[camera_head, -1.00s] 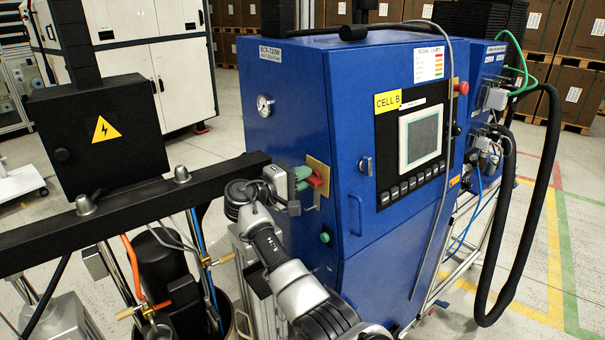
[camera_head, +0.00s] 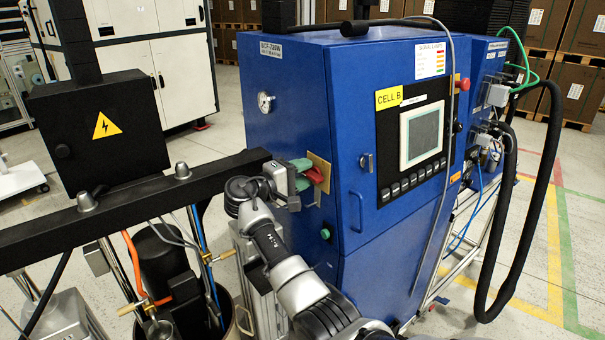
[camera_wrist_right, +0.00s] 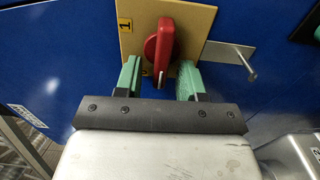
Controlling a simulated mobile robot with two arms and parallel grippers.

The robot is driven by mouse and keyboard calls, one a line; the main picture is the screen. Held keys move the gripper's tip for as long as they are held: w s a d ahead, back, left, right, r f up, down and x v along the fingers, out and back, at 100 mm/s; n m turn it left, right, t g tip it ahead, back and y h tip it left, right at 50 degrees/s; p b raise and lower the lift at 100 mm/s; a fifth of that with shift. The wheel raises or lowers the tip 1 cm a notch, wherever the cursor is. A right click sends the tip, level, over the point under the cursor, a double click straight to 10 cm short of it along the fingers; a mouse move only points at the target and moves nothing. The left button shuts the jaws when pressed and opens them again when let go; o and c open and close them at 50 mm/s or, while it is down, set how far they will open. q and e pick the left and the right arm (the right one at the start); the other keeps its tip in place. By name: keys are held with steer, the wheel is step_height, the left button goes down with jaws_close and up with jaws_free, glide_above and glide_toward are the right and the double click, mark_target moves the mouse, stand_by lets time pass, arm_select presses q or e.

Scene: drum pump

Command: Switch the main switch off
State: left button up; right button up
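The main switch is a red rotary handle (camera_head: 315,176) on a yellow plate (camera_head: 319,164) on the blue cabinet's left face. In the right wrist view the red handle (camera_wrist_right: 163,50) stands lengthwise up the picture, with a label "1" on the yellow plate (camera_wrist_right: 190,20) at its upper left. My right gripper (camera_head: 302,175) is at the handle. In the right wrist view its green fingers (camera_wrist_right: 159,82) are spread on both sides of the handle's lower end, with gaps on both sides. The fingers hide part of the plate. My left gripper is not in view.
A green button (camera_head: 325,234) sits below the switch. A grey metal bracket with a pin (camera_wrist_right: 232,55) stands out right of the plate in the wrist view. A black beam (camera_head: 130,205) and a black box (camera_head: 98,140) with a warning sign stand to the left.

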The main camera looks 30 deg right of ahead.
steer(key=a+b, duration=0.3)
steer(key=a, duration=0.7)
steer(key=shift+s+a+b, duration=0.35)
